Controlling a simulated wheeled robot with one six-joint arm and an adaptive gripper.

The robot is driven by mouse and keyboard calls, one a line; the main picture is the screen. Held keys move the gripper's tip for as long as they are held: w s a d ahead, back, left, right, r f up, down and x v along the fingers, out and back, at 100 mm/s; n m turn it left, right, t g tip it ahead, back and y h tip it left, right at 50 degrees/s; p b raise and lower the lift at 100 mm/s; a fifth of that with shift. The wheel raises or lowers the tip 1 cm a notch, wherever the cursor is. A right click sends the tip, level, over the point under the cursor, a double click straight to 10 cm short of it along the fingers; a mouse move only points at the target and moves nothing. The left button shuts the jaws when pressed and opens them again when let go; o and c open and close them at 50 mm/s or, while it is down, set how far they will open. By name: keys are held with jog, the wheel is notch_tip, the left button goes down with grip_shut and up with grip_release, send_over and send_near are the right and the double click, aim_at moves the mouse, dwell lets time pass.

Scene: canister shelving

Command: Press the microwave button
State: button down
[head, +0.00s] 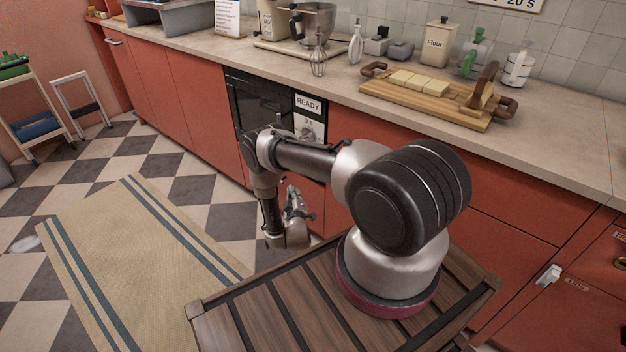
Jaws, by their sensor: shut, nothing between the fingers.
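The black microwave (258,97) is built into the red counter front, left of the picture's middle. Its control panel is at its right side, with a white READY label (308,103) and a dial panel marked "0 s" (308,122) below it. My arm crosses in front of the microwave's lower part and hides it. I cannot make out a separate button. My gripper (293,192) is shut and empty, low in front of the cabinet and below the control panel. It looks apart from the panel, though the distance is hard to judge.
The counter (560,150) carries a wooden board (425,105) with pale blocks, a flour canister (438,45), a whisk (318,62) and a mixer (314,22). A beige striped rug (130,250) lies on the open checkered floor. A cart (30,115) stands at far left.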

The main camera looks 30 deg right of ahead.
dwell(0.3)
jog(key=w+d, duration=0.3)
jog(key=d, duration=0.5)
jog(key=shift+d, duration=0.15)
jog(key=shift+d, duration=0.1)
dwell(1.3)
jog(key=shift+w+d, duration=0.15)
jog(key=shift+d, duration=0.15)
jog(key=shift+w+d, duration=0.15)
jog(key=shift+d, duration=0.3)
dwell(0.7)
dwell(0.3)
jog(key=shift+s+a, duration=0.3)
jog(key=shift+a, duration=0.55)
jog(key=shift+s+a, duration=0.3)
jog(key=shift+a, duration=0.5)
jog(key=shift+s+a, duration=0.25)
jog(key=shift+a, duration=0.5)
jog(key=shift+s+a, duration=0.3)
jog(key=shift+a, duration=0.5)
